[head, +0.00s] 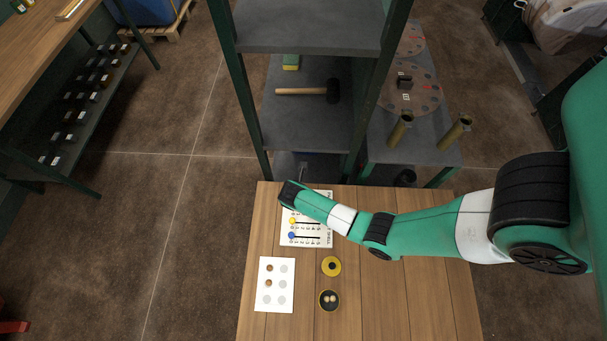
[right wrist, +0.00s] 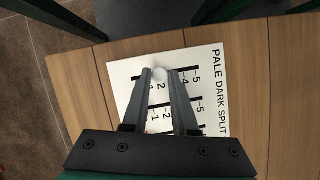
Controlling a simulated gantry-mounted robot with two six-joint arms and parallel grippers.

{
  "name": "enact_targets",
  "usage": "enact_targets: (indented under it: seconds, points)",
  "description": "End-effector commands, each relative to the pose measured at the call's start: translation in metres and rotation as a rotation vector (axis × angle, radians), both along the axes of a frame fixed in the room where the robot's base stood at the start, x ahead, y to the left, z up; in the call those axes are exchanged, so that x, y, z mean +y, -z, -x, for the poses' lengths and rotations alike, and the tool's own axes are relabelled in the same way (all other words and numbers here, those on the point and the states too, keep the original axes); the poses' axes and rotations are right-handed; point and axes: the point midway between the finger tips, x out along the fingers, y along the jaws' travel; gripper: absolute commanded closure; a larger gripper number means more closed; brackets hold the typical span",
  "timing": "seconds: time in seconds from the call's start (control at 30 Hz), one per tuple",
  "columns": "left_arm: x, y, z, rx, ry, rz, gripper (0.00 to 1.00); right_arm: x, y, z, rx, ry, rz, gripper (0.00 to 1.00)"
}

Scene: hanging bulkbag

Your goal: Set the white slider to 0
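A white slider board (head: 320,239) with numbered tracks lies on the wooden table. In the right wrist view, the board (right wrist: 212,85) has the words PALE, DARK and SPLIT along its right side. The white slider knob (right wrist: 159,73) is on the far track, just above the printed 2. My right gripper (right wrist: 159,72) has its fingertips on both sides of this knob and looks shut on it. In the head view my right arm covers the white slider. The yellow slider (head: 292,221) and blue slider (head: 291,235) are at the left ends of their tracks. My left gripper is not in view.
On the table (head: 390,300) are a white card (head: 275,285) with round spots, a yellow-rimmed disc (head: 331,266) and a round dish (head: 329,300) with small pieces. A grey shelf (head: 305,115) holding a mallet (head: 310,91) stands behind. The table's front right is clear.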

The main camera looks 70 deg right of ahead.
Motion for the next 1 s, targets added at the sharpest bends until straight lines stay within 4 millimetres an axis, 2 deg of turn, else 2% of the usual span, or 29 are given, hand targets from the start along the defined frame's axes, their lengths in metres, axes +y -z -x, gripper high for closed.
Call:
enact_targets:
  seconds: [0.03,0.07,1.0]
  points:
    - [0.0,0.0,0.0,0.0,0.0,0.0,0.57,0.0001,-0.0001,0.0,0.0,0.0,0.0,0.96]
    - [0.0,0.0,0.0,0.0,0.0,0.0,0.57,0.0001,-0.0001,0.0,0.0,0.0,0.0,1.0]
    - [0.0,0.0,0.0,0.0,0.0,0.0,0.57,0.0002,-0.0004,-0.0002,0.0,0.0,0.0,1.0]
